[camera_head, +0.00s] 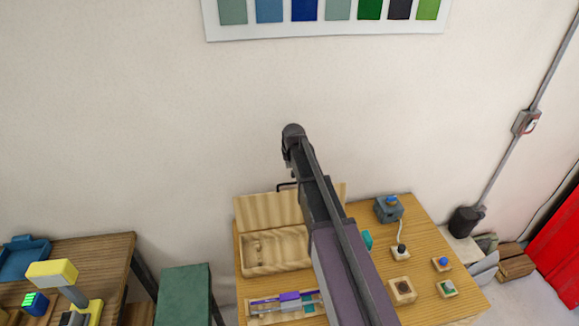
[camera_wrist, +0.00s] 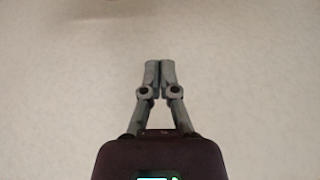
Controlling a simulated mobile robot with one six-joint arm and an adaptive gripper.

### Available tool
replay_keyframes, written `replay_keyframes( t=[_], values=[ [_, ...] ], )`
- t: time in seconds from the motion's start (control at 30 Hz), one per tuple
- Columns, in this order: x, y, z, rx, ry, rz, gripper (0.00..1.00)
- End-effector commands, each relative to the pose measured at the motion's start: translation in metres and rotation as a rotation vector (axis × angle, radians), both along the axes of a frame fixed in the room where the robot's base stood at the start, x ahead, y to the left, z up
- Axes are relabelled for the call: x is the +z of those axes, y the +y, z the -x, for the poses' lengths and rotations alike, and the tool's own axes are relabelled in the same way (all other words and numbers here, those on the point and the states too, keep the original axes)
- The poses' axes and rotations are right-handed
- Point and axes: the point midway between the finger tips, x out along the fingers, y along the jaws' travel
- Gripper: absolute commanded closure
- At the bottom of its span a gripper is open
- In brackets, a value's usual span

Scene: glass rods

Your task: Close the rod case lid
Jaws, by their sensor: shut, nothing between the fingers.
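The rod case (camera_head: 276,264) is a light wooden box at the back left of the wooden table in the head view. Its lid (camera_head: 268,210) stands raised behind it, open, with a dark handle (camera_head: 286,185) at its top edge. My arm hides the right part of the case and lid. My gripper shows in the wrist view (camera_wrist: 160,72) with its two fingers together and empty, facing a plain pale surface. In the head view the fingers cannot be made out clearly; the arm's end is above the lid, apart from it.
On the table, a tray with purple rods (camera_head: 285,305) lies in front of the case. A grey-blue box (camera_head: 389,208) and several small blocks with knobs stand to the right. A green stool (camera_head: 185,295) and another table (camera_head: 90,260) are at the left. The wall is behind.

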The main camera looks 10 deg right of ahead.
Motion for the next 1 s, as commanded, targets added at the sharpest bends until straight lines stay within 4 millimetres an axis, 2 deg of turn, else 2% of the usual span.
replay_keyframes(
  t=[0.03,0.6,0.73,1.0],
  values=[
    [-0.008,0.000,-0.002,0.000,0.000,0.000,1.00],
    [-0.050,-0.001,-0.019,-0.001,0.000,0.000,1.00],
    [-0.046,-0.001,0.004,-0.001,0.000,0.000,1.00],
    [-0.047,-0.001,0.021,-0.001,0.000,0.000,1.00]
  ],
)
